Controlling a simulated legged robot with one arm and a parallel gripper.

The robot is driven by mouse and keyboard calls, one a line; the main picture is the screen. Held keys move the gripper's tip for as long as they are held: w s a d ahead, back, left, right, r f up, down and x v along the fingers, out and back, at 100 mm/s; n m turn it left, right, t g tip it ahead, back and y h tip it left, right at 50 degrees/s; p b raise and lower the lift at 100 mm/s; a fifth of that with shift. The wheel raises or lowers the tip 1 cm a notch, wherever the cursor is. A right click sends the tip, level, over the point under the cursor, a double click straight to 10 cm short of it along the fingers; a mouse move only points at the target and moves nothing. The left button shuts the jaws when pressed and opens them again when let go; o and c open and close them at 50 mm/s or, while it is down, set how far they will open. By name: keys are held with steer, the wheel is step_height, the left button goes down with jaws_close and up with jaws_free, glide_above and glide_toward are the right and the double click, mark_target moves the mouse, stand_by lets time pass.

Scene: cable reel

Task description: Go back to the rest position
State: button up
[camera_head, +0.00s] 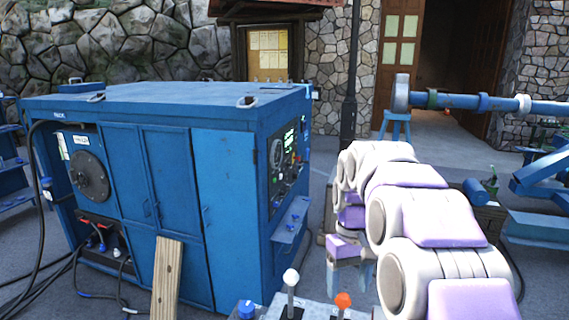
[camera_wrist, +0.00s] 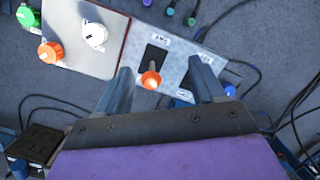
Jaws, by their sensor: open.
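My arm in white and lilac reaches forward on the right side of the head view, and my gripper (camera_head: 350,272) hangs downward from its far end. In the wrist view the two dark fingers of my gripper (camera_wrist: 160,74) are spread apart. An orange-knobbed lever (camera_wrist: 150,80) on a grey slotted panel (camera_wrist: 178,58) shows between the fingers in the picture. I see no contact with it, and the gap in depth is hard to tell. The gripper holds nothing.
A large blue cabinet (camera_head: 160,110) fills the left. White (camera_head: 291,276) and orange (camera_head: 343,300) lever knobs stand at the bottom. A wooden plank (camera_head: 167,280) leans against the cabinet. A blue horizontal bar (camera_head: 460,102) is at right. Black cables (camera_wrist: 275,60) lie on the ground.

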steer(key=s+f+m+b, duration=0.1)
steer(key=s+f+b, duration=0.6)
steer(key=s+f, duration=0.5)
steer(key=s+f+m+b, duration=0.2)
steer(key=s+f+b, duration=0.6)
steer(key=s, duration=1.2)
step_height(320, 180, down, 5)
steer(key=shift+s+r, duration=0.15)
steer(key=shift+s, duration=0.05)
